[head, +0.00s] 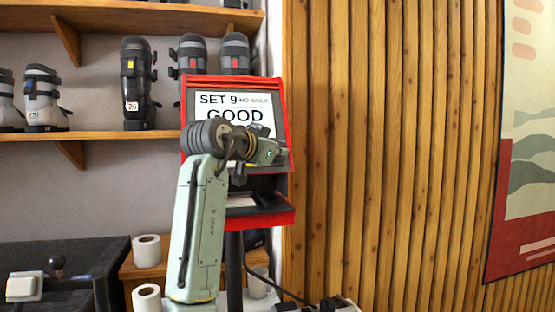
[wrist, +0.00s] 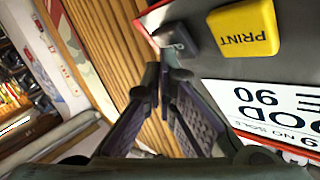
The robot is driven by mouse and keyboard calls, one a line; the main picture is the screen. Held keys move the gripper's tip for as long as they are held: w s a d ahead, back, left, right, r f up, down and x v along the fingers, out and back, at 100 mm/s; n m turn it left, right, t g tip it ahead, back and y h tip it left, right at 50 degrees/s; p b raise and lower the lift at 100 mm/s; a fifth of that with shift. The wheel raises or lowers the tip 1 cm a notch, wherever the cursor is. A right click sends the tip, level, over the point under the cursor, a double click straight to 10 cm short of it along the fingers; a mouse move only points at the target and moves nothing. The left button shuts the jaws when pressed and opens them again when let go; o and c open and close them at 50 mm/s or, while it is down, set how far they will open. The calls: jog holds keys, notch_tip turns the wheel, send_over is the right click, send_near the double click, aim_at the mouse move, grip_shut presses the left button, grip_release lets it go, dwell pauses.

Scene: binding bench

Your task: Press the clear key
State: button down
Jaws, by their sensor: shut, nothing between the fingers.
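A red-framed machine (head: 283,110) stands in front of the shelves, its white screen reading "SET 9" and "GOOD". My gripper (head: 277,154) is in front of its lower panel and hides much of it. In the wrist view my gripper (wrist: 160,72) is shut and empty. A small dark grey key (wrist: 179,42) sits just beyond the fingertips, close to the panel's red edge; its marking is partly covered and not readable. I cannot tell whether the fingertips touch it. Beside it is a larger yellow PRINT key (wrist: 245,28). The screen (wrist: 262,105) shows below that.
Ski boots (head: 137,85) stand on a wooden shelf (head: 100,135) to the left. A slatted wood wall (head: 390,150) is to the right. White rolls (head: 147,251) and a dark bench (head: 75,265) are at lower left. A tray-like red ledge (head: 262,216) juts out below the panel.

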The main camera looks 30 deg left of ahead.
jog(key=shift+w+a+f, duration=0.15)
jog(key=shift+a, duration=0.05)
dwell(0.5)
jog(key=shift+s+d+r, duration=0.35)
jog(key=shift+s+d, duration=0.2)
jog(key=shift+d, duration=0.05)
jog(key=s+d+r, duration=0.1)
jog(key=s+d+r+b, duration=0.1)
jog(key=s+d, duration=0.1)
jog(key=shift+d, duration=0.2)
dwell(0.4)
dwell(0.5)
